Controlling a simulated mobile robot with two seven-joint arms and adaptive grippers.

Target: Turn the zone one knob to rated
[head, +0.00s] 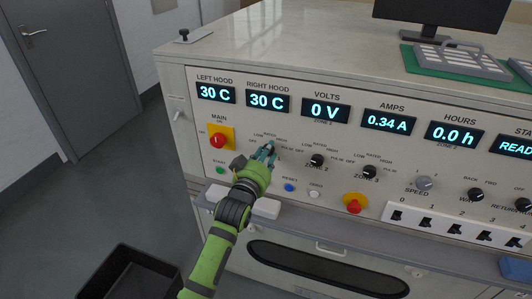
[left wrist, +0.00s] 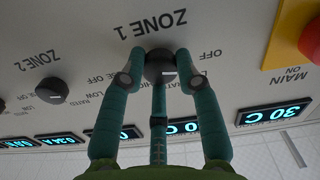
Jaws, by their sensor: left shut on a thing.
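The zone one knob (left wrist: 158,66) is a round black knob with a white mark, seen upside down in the left wrist view under the "ZONE 1" label. My left gripper (left wrist: 160,77) has its teal fingers on both sides of this knob and is shut on it. The white mark sits toward the "OFF" side in the wrist view; its exact setting is unclear. In the head view my left gripper (head: 268,151) covers the knob, with position labels showing around it. The right gripper is not in view.
The zone two knob (head: 316,160) and zone three knob (head: 369,171) are to the right. The yellow-backed red main switch (head: 219,139) is to the left. The volts display (head: 325,110) reads 0 V. A ledge (head: 325,228) runs below the panel.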

